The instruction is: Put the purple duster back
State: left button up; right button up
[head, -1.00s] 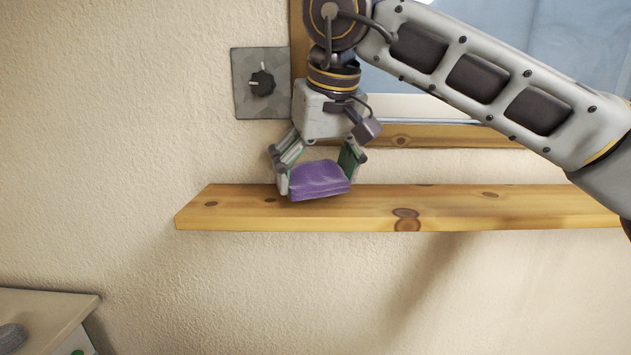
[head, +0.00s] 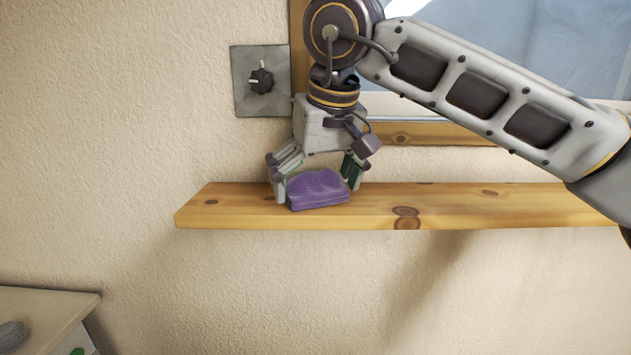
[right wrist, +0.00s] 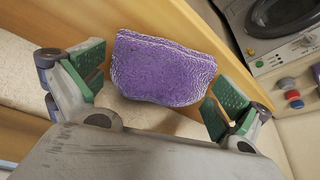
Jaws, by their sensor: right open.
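The purple duster (head: 318,189) is a folded purple cloth resting on the wooden shelf (head: 480,205), near its left end. It also shows in the right wrist view (right wrist: 165,70), lying between the fingers. My right gripper (head: 317,182) comes down from above, with one finger at each side of the duster. It is open, and in the right wrist view (right wrist: 158,88) gaps show between the duster and the green finger pads. My left gripper is not in view.
A grey wall plate with a black knob (head: 261,78) is left of my right gripper. A window frame (head: 420,135) is behind the arm. A white cabinet (head: 45,305) stands low at left. The shelf is clear to the right.

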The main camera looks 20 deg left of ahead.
jog(key=shift+r, duration=0.1)
jog(key=v, duration=1.2)
jog(key=shift+w+d, duration=0.1)
dwell(0.7)
